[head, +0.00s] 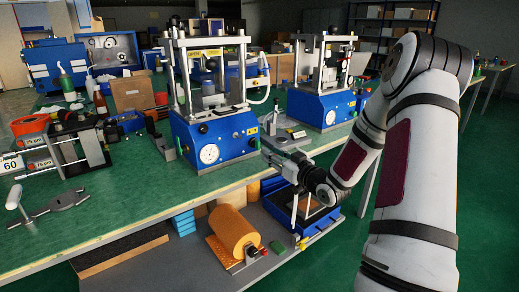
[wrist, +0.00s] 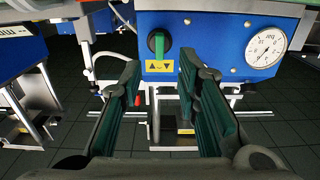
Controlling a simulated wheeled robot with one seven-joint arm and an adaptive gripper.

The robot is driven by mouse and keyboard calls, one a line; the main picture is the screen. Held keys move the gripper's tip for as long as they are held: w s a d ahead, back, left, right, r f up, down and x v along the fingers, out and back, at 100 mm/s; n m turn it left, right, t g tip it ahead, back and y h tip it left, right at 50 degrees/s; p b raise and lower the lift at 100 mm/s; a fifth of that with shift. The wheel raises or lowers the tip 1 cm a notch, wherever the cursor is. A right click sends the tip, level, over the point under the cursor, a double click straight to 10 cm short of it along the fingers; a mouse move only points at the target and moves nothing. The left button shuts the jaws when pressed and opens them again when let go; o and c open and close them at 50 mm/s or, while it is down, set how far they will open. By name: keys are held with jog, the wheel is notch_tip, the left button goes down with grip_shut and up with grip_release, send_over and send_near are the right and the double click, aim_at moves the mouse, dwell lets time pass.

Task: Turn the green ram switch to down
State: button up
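The green ram switch (wrist: 159,43) is a knob with a dark round surround on the blue front of a press. In the wrist view it stands up and down in the picture, beside a yellow label (wrist: 159,66) with arrow-like marks. My gripper (wrist: 158,75) is open, with its green-padded fingers apart and nothing between them. The switch shows in the gap beyond the fingertips, apart from them.
The press has a round white gauge (wrist: 266,47), right of the switch in the wrist view. A second blue press (head: 322,108) stands behind on the green bench (head: 130,205). A blue tray (head: 310,220) and an orange roll (head: 233,232) are on the shelf below.

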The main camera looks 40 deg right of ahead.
aim_at(259, 145)
jog(key=w+b, duration=0.1)
jog(key=w, duration=0.6)
jog(key=shift+w+a, duration=0.1)
jog(key=shift+c, duration=0.2)
grip_shut()
